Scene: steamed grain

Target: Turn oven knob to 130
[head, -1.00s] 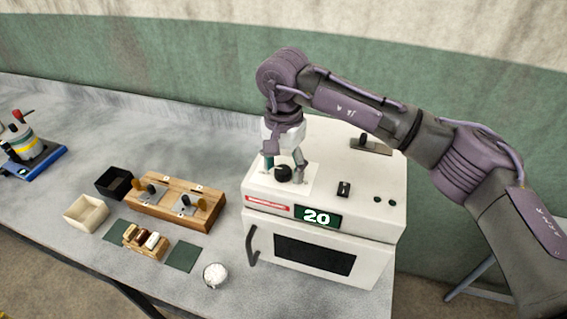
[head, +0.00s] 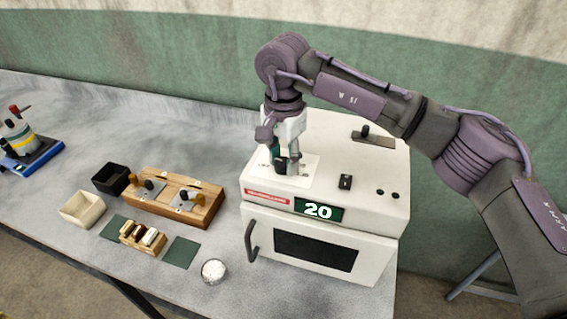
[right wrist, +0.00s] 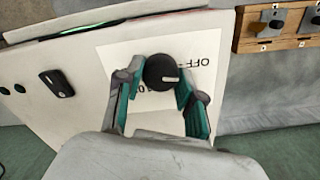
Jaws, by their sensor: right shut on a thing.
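The white oven (head: 325,215) stands on the grey table, its door shut and its green display (head: 318,210) reading 20. The black round oven knob (head: 281,165) sits on a white label on the oven top. My right gripper (head: 286,160) points down at the knob and is shut on it. In the right wrist view the knob (right wrist: 161,72) lies between the two green-padded fingers of my right gripper (right wrist: 158,85), with a pale mark on its top. "OFF" shows on the label beside it; other lettering is partly hidden. My left gripper is not in view.
A black rocker switch (head: 345,182) and a lever on a metal plate (head: 373,137) are also on the oven top. A wooden block with levers (head: 175,200), a black box (head: 112,179), a cream box (head: 82,209) and a round dish (head: 213,270) stand left of the oven.

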